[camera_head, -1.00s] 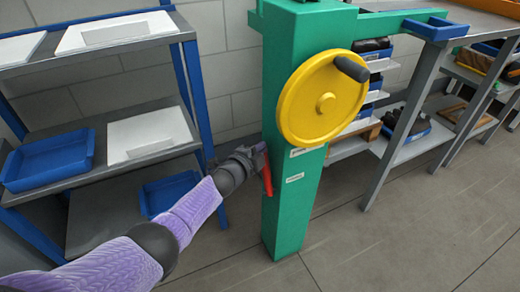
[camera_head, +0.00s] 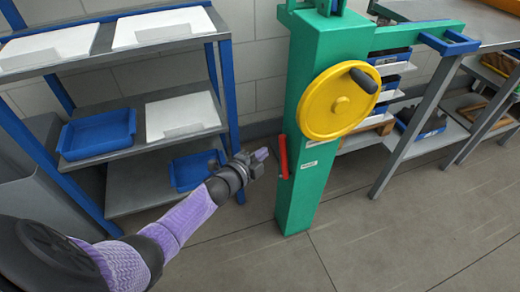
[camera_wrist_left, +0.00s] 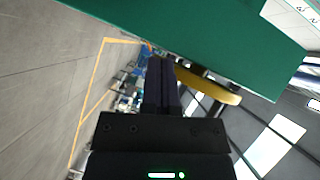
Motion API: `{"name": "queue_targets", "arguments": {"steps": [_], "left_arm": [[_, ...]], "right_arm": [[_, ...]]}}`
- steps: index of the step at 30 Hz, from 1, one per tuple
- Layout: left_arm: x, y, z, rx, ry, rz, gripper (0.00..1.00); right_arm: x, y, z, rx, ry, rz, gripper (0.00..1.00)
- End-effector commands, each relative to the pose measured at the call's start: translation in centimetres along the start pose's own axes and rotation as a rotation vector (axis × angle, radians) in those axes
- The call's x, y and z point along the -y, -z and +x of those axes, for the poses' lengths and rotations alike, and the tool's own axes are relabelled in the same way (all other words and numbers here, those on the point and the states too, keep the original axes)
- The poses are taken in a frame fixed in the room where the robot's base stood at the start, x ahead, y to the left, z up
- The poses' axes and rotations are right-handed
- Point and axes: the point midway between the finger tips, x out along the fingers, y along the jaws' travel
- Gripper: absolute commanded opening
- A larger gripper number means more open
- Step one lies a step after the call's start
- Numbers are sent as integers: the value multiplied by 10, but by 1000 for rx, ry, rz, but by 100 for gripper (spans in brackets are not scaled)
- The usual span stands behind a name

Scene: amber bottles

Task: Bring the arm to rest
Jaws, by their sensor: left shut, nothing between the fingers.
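My left arm (camera_head: 185,215) comes in from the lower left in the head view. Its gripper (camera_head: 262,154) is shut and empty, just left of the green column (camera_head: 308,130) with a small gap. In the left wrist view the shut fingers (camera_wrist_left: 161,85) point away from the camera, with the green column (camera_wrist_left: 200,35) across the top. The column carries a yellow handwheel (camera_head: 325,108) with a black knob and a red lever (camera_head: 283,157) on its left side. The yellow wheel also shows in the left wrist view (camera_wrist_left: 210,86). My right gripper is not in view.
A blue and grey shelf rack (camera_head: 150,98) with white panels and blue trays (camera_head: 98,134) stands at the left. A grey workbench (camera_head: 425,105) with bins below stands at the right. The floor (camera_head: 400,230) in front is clear.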

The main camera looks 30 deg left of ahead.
Motion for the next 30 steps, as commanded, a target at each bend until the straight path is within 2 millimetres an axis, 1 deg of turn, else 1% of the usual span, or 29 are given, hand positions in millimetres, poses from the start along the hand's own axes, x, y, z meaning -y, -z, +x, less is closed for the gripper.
{"name": "queue_targets", "arguments": {"steps": [13, 14, 16, 17, 18, 20, 21, 23, 24, 26, 27, 29, 30], "left_arm": [[-3, 0, -1, 4, -7, -7, 0], [-8, -2, -4, 13, -21, -22, 0], [-34, -7, -20, 66, -95, -100, 0], [-52, -10, -32, 104, -145, -153, 0], [-81, -15, -54, 170, -223, -235, 0], [-128, -20, -97, 289, -351, -366, 0], [-158, -22, -129, 375, -434, -448, 0], [-197, -21, -182, 507, -548, -559, 0], [-219, -19, -218, 599, -619, -624, 0], [-247, -13, -275, 735, -717, -708, 0], [-261, -8, -310, 821, -773, -755, 0], [-275, 0, -358, 938, -842, -810, 0], [-282, 6, -385, 1004, -879, -838, 0]], "right_arm": [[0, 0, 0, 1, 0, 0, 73], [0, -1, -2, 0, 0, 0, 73], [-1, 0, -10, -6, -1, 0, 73], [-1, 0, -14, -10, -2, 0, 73], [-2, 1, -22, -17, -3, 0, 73], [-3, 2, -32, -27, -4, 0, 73], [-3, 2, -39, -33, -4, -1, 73], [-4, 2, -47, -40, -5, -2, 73], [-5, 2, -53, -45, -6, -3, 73], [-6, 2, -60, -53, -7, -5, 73], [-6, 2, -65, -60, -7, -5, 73], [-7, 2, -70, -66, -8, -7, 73], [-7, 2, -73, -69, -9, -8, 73]]}}
